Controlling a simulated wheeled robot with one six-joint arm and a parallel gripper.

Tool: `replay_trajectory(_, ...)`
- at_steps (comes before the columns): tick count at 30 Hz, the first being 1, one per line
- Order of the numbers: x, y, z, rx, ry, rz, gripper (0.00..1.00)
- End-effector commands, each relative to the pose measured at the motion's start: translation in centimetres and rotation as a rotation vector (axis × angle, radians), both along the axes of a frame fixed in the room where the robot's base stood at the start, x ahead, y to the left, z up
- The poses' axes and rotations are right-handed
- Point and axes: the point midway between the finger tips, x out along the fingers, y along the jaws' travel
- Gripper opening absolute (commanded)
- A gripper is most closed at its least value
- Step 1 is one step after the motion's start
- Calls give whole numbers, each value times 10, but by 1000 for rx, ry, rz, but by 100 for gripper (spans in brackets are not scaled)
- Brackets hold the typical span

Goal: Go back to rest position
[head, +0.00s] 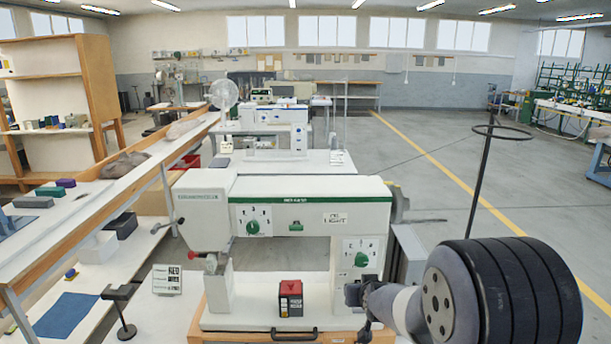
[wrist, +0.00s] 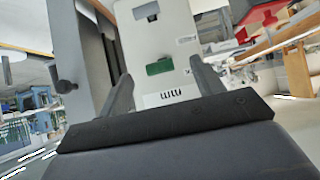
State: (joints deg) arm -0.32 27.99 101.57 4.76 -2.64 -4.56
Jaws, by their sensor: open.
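My gripper (head: 357,293) is at the press's lower right, partly hidden by my own arm in the foreground. In the wrist view, my gripper (wrist: 163,85) has its two grey fingers apart with nothing between them. The white panel of a machine with green parts (wrist: 160,45) shows beyond the fingers, tilted in the picture.
A long white bench (head: 75,225) runs along the left, with a blue cloth (head: 68,314) and a small black stand (head: 122,305) on a lower level. A second white machine (head: 268,115) stands behind the press. The grey floor (head: 420,185) at right is open, crossed by a thin dark pole (head: 480,175).

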Motion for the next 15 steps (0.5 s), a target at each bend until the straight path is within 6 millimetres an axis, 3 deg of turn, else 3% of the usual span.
replay_trajectory(6,21,0,-15,0,1,0,63)
replay_trajectory(15,31,0,-23,0,-3,0,63)
